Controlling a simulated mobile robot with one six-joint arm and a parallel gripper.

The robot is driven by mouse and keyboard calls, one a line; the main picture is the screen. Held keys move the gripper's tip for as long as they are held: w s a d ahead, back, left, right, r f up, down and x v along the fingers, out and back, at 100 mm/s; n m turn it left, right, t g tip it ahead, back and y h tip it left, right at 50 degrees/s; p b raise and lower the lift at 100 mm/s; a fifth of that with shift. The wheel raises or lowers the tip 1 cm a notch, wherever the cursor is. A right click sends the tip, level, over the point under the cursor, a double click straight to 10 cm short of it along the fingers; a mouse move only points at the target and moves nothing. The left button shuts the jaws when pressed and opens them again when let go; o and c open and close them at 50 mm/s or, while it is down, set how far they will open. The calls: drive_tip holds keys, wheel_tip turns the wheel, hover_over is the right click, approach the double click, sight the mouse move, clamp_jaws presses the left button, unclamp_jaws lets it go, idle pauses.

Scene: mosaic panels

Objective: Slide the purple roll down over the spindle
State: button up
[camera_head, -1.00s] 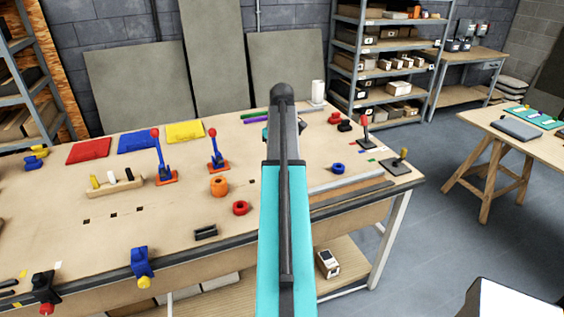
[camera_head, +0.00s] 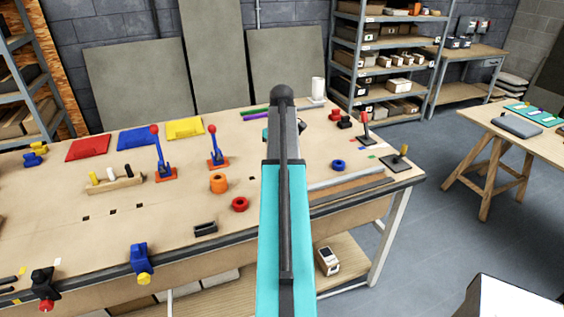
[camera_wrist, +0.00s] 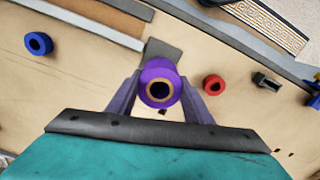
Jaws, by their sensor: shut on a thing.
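The purple roll (camera_wrist: 147,72) shows in the wrist view, its tan end ring and dark centre hole facing the camera. My gripper (camera_wrist: 161,82) is shut on it, with one purple-grey finger on each side. A grey plate (camera_wrist: 163,48) shows just beyond the roll, partly covered by it; I cannot tell whether they touch. In the head view my arm hides the roll and fingers. An upright peg on a dark plate (camera_head: 396,165) stands at the table's right end; I cannot tell whether it is the spindle. No peg shows under the roll.
A blue ring (camera_head: 338,165) and a red ring (camera_head: 240,204) lie on either side of my arm. An orange cylinder (camera_head: 218,183), upright levers (camera_head: 216,148) and a metal rail (camera_head: 345,184) are nearby. A white cylinder (camera_head: 318,88) stands at the back.

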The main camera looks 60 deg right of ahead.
drive_tip(key=shift+f+b, duration=1.95)
drive_tip(key=shift+f, duration=3.3)
idle(1.2)
drive_tip(key=o, duration=1.2)
drive_tip(key=shift+r, duration=0.15)
drive_tip(key=shift+r+b, duration=2)
drive_tip(key=shift+r, duration=4.75)
